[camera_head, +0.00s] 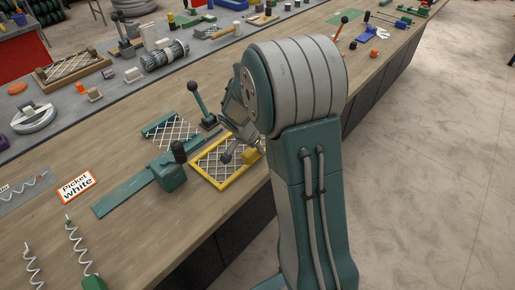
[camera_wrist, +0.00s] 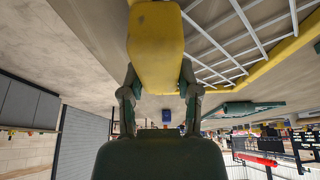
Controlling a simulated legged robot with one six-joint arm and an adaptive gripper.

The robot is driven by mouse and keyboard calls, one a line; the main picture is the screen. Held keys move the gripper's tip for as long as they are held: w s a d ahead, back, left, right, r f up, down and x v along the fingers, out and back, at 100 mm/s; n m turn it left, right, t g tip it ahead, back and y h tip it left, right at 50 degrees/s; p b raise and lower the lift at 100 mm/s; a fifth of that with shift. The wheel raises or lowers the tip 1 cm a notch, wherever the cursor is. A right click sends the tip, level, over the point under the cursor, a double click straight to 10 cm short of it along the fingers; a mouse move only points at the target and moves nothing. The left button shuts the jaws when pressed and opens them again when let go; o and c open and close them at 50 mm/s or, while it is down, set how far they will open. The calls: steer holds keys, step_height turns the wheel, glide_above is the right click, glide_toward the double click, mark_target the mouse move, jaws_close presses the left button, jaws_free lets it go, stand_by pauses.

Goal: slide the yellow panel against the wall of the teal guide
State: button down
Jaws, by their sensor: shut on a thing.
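The yellow panel (camera_head: 209,181), a yellow frame with wire mesh inside, lies on the bench beside my gripper; its rim and mesh also show in the wrist view (camera_wrist: 291,46). A yellow block (camera_head: 250,156) is at its right side. My gripper (camera_wrist: 157,92) is shut on this block (camera_wrist: 155,45). The long flat teal guide (camera_head: 125,194), with a teal block (camera_head: 171,174) and black knob, lies left of the panel. The panel's left corner is close to the teal block; I cannot tell if they touch. My arm hides part of the panel's right side.
A "Picket white" sign (camera_head: 76,187) and wire spirals (camera_head: 80,247) lie to the left. The bench's front edge runs close to the panel.

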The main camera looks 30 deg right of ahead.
steer(key=shift+w+a, duration=0.1)
steer(key=shift+w, duration=0.1)
steer(key=shift+w+a, duration=0.1)
steer(key=shift+w, duration=0.2)
steer(key=shift+w+a, duration=0.35)
steer(key=shift+w, duration=0.55)
steer(key=shift+f, duration=0.1)
steer(key=shift+c, duration=1.3)
jaws_free()
steer(key=v, duration=1.2)
